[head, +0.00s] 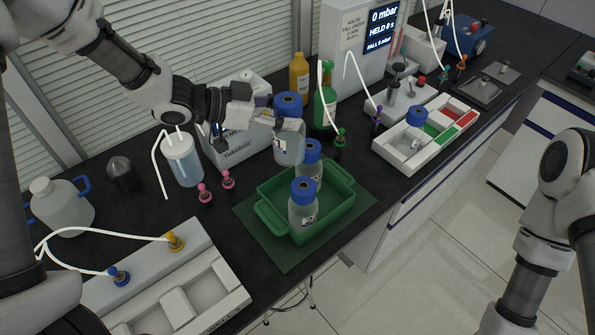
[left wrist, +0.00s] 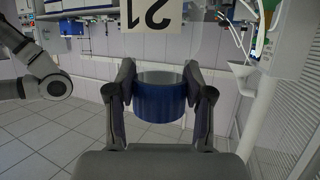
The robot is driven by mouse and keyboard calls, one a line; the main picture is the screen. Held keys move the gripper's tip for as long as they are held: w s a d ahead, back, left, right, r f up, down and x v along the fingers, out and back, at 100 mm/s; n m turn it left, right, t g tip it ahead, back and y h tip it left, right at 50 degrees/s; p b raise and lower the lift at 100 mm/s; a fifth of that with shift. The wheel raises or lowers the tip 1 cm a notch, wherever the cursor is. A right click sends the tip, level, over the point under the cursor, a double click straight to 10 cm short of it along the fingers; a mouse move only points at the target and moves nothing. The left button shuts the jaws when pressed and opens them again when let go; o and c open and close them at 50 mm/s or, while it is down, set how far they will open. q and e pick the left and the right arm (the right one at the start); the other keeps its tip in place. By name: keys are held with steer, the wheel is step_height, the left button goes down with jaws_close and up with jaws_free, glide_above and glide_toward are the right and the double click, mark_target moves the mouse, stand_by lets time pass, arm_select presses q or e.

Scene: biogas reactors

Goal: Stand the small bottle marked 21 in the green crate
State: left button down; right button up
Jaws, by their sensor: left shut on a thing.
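My left gripper (head: 266,117) is shut on a clear bottle with a blue cap (head: 288,104) and holds it upright, behind the green crate (head: 263,215). In the left wrist view the cap (left wrist: 160,98) sits between the fingers (left wrist: 160,90), and a white label reading 21 (left wrist: 158,14) shows upside down above it. The crate stands on a dark green mat and holds two similar blue-capped bottles, one at the back (head: 310,168) and one at the front (head: 303,205). Their labels are too small to read surely. My right gripper is out of view.
Another blue-capped bottle (head: 415,122) stands in a white tray (head: 388,155) at the right. A green bottle (head: 326,100) and a yellow bottle (head: 299,76) stand behind the held one. A tubed bottle (head: 183,160) and pink fittings (head: 205,193) are left of the crate.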

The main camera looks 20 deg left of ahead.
mark_target(285, 133)
arm_select(q)
steer(key=s+f, duration=0.2)
steer(key=shift+s+d+f, duration=0.3)
steer(key=shift+s+d, duration=0.05)
steer(key=shift+s, duration=0.05)
steer(key=f, duration=0.2)
steer(key=w+f+p, duration=0.1)
steer(key=f, duration=0.5)
steer(key=shift+w+a+f, duration=0.2)
steer(key=shift+w+a, duration=0.05)
steer(key=shift+s+d+f+p, duration=0.15)
steer(key=shift+s+f+p, duration=0.2)
steer(key=shift+f, duration=0.2)
steer(key=f, duration=0.4)
steer(key=shift+w+p, duration=0.2)
steer(key=shift+p, duration=0.15)
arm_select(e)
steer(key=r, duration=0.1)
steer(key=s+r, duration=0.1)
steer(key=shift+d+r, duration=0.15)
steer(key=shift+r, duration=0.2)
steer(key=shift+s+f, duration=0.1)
arm_select(q)
steer(key=c, duration=0.7)
jaws_free()
steer(key=shift+s+f, duration=0.1)
